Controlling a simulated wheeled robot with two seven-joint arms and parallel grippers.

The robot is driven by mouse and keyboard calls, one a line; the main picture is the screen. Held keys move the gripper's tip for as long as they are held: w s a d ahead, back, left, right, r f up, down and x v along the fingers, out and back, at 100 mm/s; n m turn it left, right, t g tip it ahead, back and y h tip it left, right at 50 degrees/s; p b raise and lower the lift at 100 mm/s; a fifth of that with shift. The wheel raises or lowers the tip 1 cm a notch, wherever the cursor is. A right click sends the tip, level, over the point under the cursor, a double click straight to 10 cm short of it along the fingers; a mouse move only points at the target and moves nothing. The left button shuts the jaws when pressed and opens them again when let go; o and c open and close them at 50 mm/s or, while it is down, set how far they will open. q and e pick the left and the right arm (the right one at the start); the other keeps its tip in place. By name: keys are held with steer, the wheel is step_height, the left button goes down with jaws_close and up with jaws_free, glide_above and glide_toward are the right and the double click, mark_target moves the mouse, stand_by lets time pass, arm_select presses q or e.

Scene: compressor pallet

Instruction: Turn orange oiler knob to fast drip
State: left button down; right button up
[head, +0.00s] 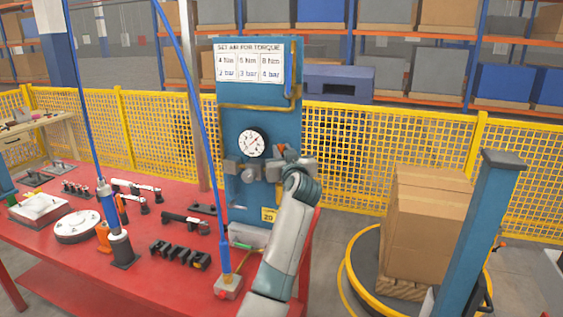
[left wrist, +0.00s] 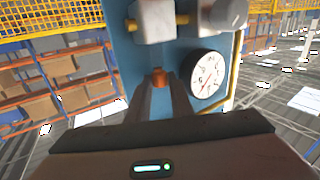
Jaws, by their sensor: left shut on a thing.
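The orange oiler knob (head: 282,149) shows as a small orange patch on the air unit of the blue panel (head: 243,120). In the left wrist view the knob (left wrist: 159,77) sits between the tips of my left gripper (left wrist: 160,84). The gripper is shut on it. In the head view my left gripper (head: 287,158) is at the panel's right side, and the hand and wrist hide part of the knob and unit. The round white gauge (head: 251,143) is left of the gripper and also shows in the left wrist view (left wrist: 207,75). My right gripper is not in view.
A red table (head: 130,270) with tools stands left of and below the panel. A torque sign (head: 249,63) is on the panel's top. Right are stacked cartons (head: 430,220) on a yellow-rimmed turntable and a tilted blue column (head: 475,220). A yellow mesh fence (head: 370,160) runs behind.

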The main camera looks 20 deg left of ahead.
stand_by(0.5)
arm_select(q)
steer(key=c, duration=1.8)
jaws_free()
steer(key=shift+c, duration=0.2)
steer(key=shift+s, duration=0.1)
